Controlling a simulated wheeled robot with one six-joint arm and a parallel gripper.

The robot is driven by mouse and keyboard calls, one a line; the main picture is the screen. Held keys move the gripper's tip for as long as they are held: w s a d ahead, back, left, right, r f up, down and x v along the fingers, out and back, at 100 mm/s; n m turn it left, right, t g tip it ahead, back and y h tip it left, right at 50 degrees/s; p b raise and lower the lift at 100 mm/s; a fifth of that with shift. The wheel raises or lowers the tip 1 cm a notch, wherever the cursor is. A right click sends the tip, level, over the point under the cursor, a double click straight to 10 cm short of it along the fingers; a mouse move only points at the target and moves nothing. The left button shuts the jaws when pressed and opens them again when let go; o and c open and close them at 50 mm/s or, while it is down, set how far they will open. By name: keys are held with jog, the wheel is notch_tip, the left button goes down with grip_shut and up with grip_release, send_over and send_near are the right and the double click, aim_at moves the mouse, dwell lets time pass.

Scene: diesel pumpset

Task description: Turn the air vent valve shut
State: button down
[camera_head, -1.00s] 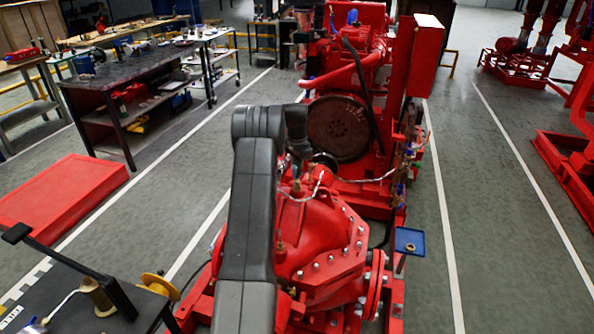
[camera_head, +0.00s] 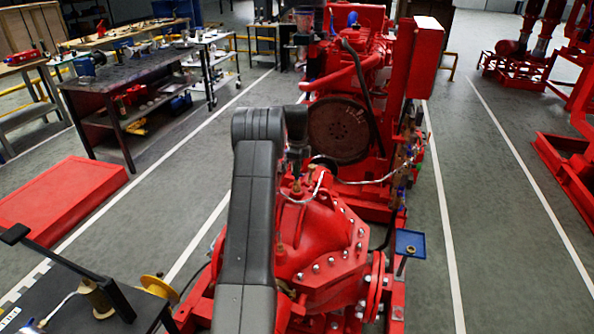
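The red pump casing (camera_head: 322,250) of the pumpset fills the middle of the view, with bolts around its flange. Small brass fittings and a thin silver pipe (camera_head: 318,188) sit on top of it. I cannot tell which fitting is the air vent valve; the arm covers part of the casing top. My dark grey arm rises in front of the casing and bends over at the top. Its end points down near the casing top, left of the engine's round flywheel. My gripper's fingers cannot be made out, so its opening and any contact are hidden.
The red engine (camera_head: 362,60) stands behind the pump, with a red box (camera_head: 417,60) at its right. A blue tray (camera_head: 409,244) holding a small ring is beside the pump. A dark workbench (camera_head: 125,75) and a red platform (camera_head: 65,195) are at left.

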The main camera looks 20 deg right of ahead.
jog(key=shift+r+m, duration=0.1)
jog(key=shift+m, duration=0.4)
jog(key=c, duration=1.6)
grip_release()
notch_tip(320, 180, up, 14)
jog(key=b, duration=0.1)
jog(key=shift+f, duration=0.25)
notch_tip(320, 180, down, 14)
jog(key=shift+r+p, duration=0.1)
jog(key=shift+p, duration=0.4)
